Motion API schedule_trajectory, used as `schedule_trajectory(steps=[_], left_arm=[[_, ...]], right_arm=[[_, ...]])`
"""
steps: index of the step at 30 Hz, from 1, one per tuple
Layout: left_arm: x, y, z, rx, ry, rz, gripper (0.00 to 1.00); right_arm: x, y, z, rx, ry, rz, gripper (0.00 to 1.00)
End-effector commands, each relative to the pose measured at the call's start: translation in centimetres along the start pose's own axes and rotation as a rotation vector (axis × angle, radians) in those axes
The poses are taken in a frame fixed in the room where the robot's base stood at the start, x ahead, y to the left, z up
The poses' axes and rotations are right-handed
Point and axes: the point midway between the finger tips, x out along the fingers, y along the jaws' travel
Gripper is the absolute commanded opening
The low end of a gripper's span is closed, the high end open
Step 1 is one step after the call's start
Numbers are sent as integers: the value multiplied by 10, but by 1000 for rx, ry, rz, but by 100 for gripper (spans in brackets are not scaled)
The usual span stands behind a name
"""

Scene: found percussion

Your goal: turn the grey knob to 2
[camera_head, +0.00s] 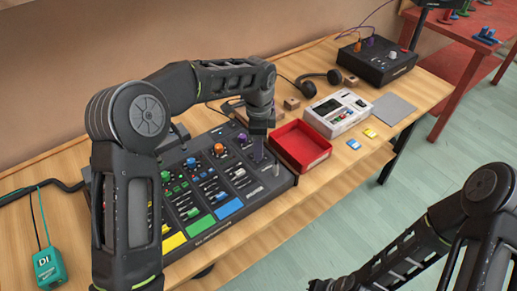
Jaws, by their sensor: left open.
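The black mixer (204,238) lies on the wooden table with rows of knobs and sliders. It carries a blue knob (191,162), an orange knob (219,148) and a purple knob (242,138). My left gripper (266,160) points down over the mixer's right end, open, with nothing seen between its fingers. I see no clearly grey knob on the mixer; the gripper and arm hide parts of its panel. A pale knob (391,55) shows on the black box at the back right, far from the gripper. My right gripper (322,285) is partly visible at the bottom edge, its jaws unclear.
A red tray (300,147) stands just right of the mixer. Beyond it are a white device (337,113), headphones (318,82), the black box (376,66) and a grey pad (394,109). A green DI box (48,268) sits at the left. A red table (470,45) stands behind.

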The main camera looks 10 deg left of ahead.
Motion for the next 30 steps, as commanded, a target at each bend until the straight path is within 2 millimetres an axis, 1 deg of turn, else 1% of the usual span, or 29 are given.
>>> schedule_trajectory(steps=[6,10,14,26,28,30], left_arm=[[-37,-1,0,0,1,-4,44],[-52,-1,0,1,1,-3,44],[-57,0,0,1,0,-1,44],[-57,0,0,1,0,-1,44],[-59,0,0,1,0,-1,44],[-65,-1,0,1,0,-2,44]], right_arm=[[5,2,0,-1,1,-2,0],[6,2,-1,-2,2,-2,0],[6,2,-1,-2,2,-2,0],[6,2,-1,-2,2,-2,0],[4,1,-1,-1,2,-2,0],[-2,-1,0,-1,1,-1,0]])
